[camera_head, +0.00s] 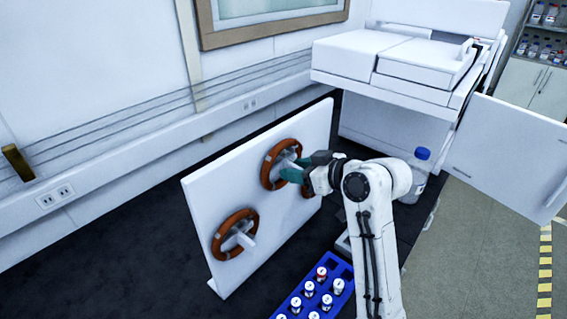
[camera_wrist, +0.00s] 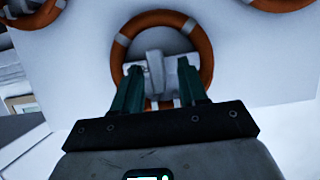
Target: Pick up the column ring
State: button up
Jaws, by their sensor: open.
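An orange column ring with grey bands (camera_head: 267,168) hangs around a peg on an upright white board (camera_head: 290,222). The ring also shows at the centre of the wrist view (camera_wrist: 207,58), around the grey peg (camera_wrist: 155,68). My gripper (camera_head: 287,170) is at this ring, its green fingers open. In the wrist view the fingers (camera_wrist: 160,66) are apart and overlap the lower part of the ring, one on each side of the peg. I cannot tell whether they touch the ring. The hand hides part of the ring in the head view.
A second orange ring (camera_head: 216,243) hangs lower left on the board; a third (camera_head: 307,191) is partly hidden behind my gripper. A blue rack of vials (camera_head: 343,271) stands below. A blue-capped bottle (camera_head: 421,166) and a white machine (camera_head: 400,60) are at the right.

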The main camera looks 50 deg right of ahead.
jog(key=shift+w+f, duration=0.25)
jog(key=shift+w, duration=0.2)
grip_shut()
